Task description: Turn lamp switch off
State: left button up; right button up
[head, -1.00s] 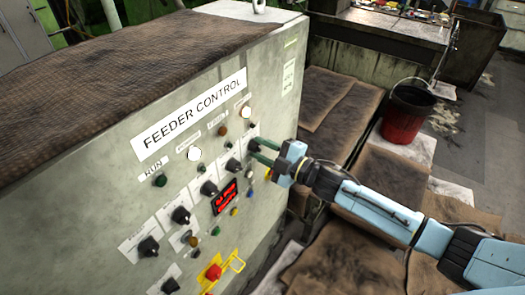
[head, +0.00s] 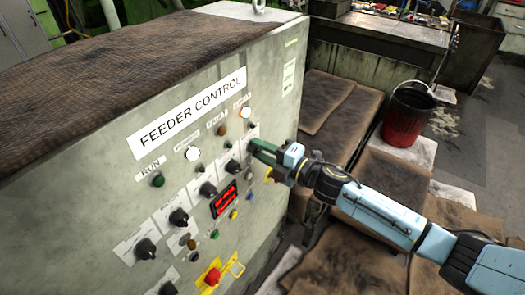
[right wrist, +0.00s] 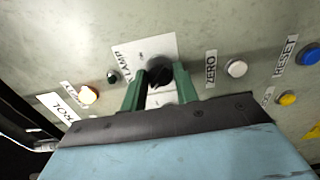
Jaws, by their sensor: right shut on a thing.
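The lamp switch (right wrist: 158,71) is a black rotary knob on a white plate labelled LAMP, in the right wrist view. My right gripper (right wrist: 159,84) has its two green fingers on either side of the knob and is shut on it. In the head view my right gripper (head: 254,148) reaches the right part of the grey feeder control panel (head: 275,105). Its fingers largely hide the knob there. The knob's exact pointing direction is hard to read. My left gripper is not in view.
Close by are a white ZERO button (right wrist: 236,68), a blue RESET button (right wrist: 310,56) and a lit lamp button (right wrist: 89,95). Several other black knobs and a red button (head: 212,277) are on the panel. A red bucket (head: 408,118) stands at the right.

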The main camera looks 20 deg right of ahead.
jog(key=o, duration=1)
jog(key=b+v, duration=0.2)
jog(key=v, duration=1.1)
jog(key=shift+s+d, duration=0.15)
